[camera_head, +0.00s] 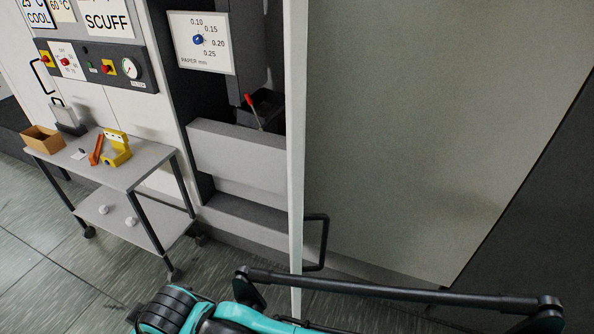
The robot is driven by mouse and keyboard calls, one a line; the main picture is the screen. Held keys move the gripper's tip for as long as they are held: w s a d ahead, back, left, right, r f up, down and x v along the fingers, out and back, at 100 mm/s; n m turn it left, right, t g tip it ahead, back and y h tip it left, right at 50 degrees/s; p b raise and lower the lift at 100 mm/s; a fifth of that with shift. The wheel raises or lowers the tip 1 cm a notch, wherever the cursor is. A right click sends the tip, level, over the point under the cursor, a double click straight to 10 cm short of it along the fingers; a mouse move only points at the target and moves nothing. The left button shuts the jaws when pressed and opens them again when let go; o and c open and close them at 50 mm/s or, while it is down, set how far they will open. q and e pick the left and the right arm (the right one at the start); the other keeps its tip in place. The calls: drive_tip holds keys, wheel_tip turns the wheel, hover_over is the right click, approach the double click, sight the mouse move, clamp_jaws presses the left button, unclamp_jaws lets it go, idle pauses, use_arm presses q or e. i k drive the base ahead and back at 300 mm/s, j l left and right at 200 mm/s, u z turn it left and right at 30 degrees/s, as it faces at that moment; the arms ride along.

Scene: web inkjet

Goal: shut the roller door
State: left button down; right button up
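The roller door appears to be the large grey panel (420,130) right of centre. It stands swung open, its pale narrow edge (297,120) upright and facing me. A black bar handle (326,243) sticks out low on its face, near that edge. Left of the edge, the machine's dark bay (240,100) is exposed, with a light grey block (235,150) across its lower part. Parts of my teal and black arm cross the bottom of the view, in front of the door's lower end. Neither gripper's fingers can be made out.
A grey cart (130,165) stands left of the bay, carrying an orange-brown box (43,138), a yellow block (116,148) and smaller items. A gauge panel (100,68) is on the machine front. Open tiled floor (60,260) lies at lower left. A dark surface (540,200) borders the right.

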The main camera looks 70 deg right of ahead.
sight(295, 12)
drive_tip(key=k+l, duration=0.25)
drive_tip(key=k, duration=0.25)
drive_tip(key=k+l+u, duration=0.15)
drive_tip(key=k, duration=0.4)
drive_tip(key=i+l+z, duration=0.1)
drive_tip(key=z, duration=0.35)
drive_tip(key=i+l+z, duration=0.1)
drive_tip(key=z, duration=0.35)
drive_tip(key=i+l+z, duration=0.15)
drive_tip(key=z, duration=0.3)
drive_tip(key=i+l+z, duration=0.1)
drive_tip(key=z, duration=0.35)
drive_tip(key=k, duration=0.35)
drive_tip(key=k+l, duration=0.1)
drive_tip(key=l, duration=0.3)
drive_tip(key=k+l+z, duration=0.1)
drive_tip(key=l, duration=0.3)
drive_tip(key=k+l, duration=0.1)
drive_tip(key=l, duration=0.3)
drive_tip(key=z, duration=0.05)
